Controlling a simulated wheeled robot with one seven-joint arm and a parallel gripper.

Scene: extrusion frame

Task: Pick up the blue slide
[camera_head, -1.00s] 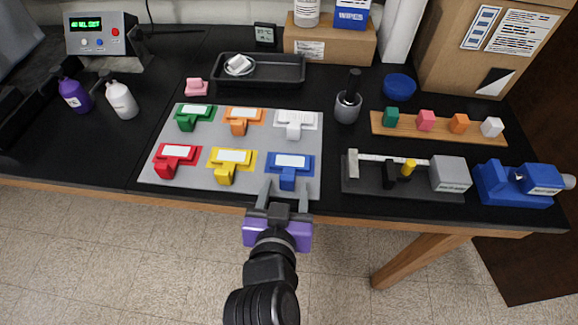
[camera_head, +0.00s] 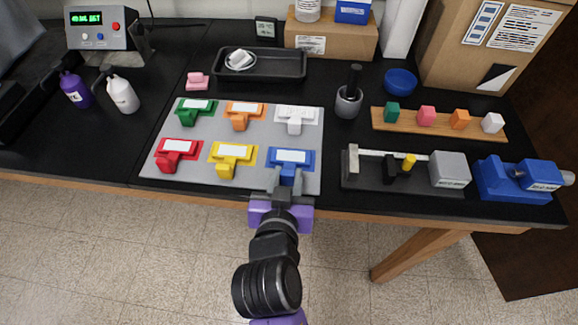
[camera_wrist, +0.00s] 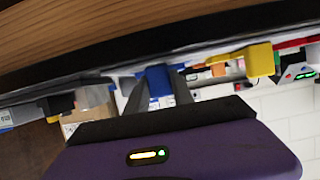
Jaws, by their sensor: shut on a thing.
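The blue slide (camera_head: 291,160) is a blue block with a white label on top. It sits at the front right corner of the grey board (camera_head: 145,170). My gripper (camera_head: 286,180) is at the front of it, with its fingers shut on the slide's front tab. In the wrist view the blue tab (camera_wrist: 159,81) shows between the two grey fingers (camera_wrist: 160,95). The slide appears to rest on the board, and its underside is hidden.
Red (camera_head: 176,150), yellow (camera_head: 230,156), green (camera_head: 196,108), orange (camera_head: 242,113) and white (camera_head: 295,117) slides share the board. A dark fixture (camera_head: 360,180) with a grey block (camera_head: 450,170) and a blue device (camera_head: 510,182) stand to the right. The table's front edge runs just below.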

